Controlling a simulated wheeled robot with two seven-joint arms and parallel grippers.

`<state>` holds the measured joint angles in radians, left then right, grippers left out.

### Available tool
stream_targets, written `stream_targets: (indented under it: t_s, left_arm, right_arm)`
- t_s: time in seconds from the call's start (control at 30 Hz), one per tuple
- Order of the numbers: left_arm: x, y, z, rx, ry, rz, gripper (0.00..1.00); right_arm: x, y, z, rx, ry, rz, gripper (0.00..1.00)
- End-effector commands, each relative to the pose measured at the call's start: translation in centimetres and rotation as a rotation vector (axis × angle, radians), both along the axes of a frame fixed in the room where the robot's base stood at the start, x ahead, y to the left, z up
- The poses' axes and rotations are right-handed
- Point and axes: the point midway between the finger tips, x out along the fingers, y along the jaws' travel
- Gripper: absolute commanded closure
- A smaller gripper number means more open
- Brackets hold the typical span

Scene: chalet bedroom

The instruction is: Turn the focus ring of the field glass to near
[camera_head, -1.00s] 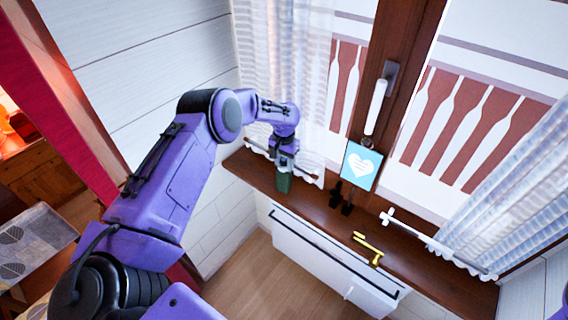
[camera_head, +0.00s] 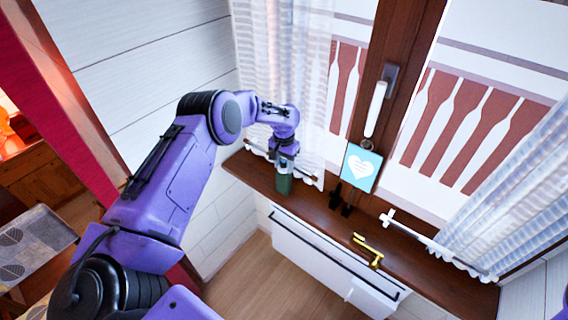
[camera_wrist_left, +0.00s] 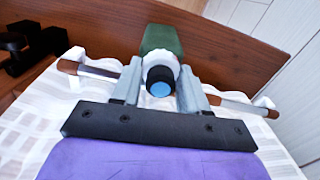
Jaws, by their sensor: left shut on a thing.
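The field glass is a dark green body (camera_head: 284,185) standing on the wooden windowsill in the head view. In the left wrist view its green body (camera_wrist_left: 161,38) shows beyond a white ring (camera_wrist_left: 160,60) and a black eyepiece with a blue lens (camera_wrist_left: 160,82). My left gripper (camera_head: 284,168) comes down on it from above. In the left wrist view the fingers of my left gripper (camera_wrist_left: 160,78) are on both sides of the white ring, shut on it. The ring's marks are too small to read. My right gripper is not in view.
The sill (camera_head: 315,209) runs along the window. A blue card with a white heart (camera_head: 361,168), black objects (camera_head: 340,199) and a yellow item (camera_head: 368,250) are to the right. Curtain rods (camera_wrist_left: 90,70) and white curtain cloth lie close around the gripper.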

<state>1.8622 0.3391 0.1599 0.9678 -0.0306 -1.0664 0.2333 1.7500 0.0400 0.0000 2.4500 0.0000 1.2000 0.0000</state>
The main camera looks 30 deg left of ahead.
Motion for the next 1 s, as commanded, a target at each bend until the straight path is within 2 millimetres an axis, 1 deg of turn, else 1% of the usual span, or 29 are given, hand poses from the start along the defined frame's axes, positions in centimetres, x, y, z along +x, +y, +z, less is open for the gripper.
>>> stream_targets:
  t_s: [0.17,0.2,0.27,0.3,0.53,0.63,0.77,0.9,1.0]
  left_arm:
    - [0.0,0.0,0.0,0.001,-0.001,0.0,0.87]
    - [0.0,0.0,0.0,0.001,-0.001,0.0,0.53]
    - [0.0,0.0,0.0,0.001,-0.001,0.0,0.34]
    - [0.0,0.0,0.0,0.0,-0.001,0.0,0.3]
    - [0.0,0.0,0.0,0.0,-0.001,0.0,0.3]
    - [0.1,0.0,0.6,0.0,-0.002,0.0,0.3]
    - [0.1,0.0,3.0,0.0,-0.006,0.0,0.3]
    - [0.1,0.0,6.4,0.0,-0.006,0.0,0.3]
    - [0.1,0.0,8.5,0.001,-0.004,0.0,0.3]
  right_arm:
    - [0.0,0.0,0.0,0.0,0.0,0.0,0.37]
    - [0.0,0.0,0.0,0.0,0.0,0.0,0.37]
    - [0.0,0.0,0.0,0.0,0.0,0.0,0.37]
    - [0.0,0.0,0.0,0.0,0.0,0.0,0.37]
    - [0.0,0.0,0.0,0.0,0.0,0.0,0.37]
    - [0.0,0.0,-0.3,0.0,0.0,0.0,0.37]
    - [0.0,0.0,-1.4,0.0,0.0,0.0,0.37]
    - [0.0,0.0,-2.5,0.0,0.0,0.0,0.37]
    - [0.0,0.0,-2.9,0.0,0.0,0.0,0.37]
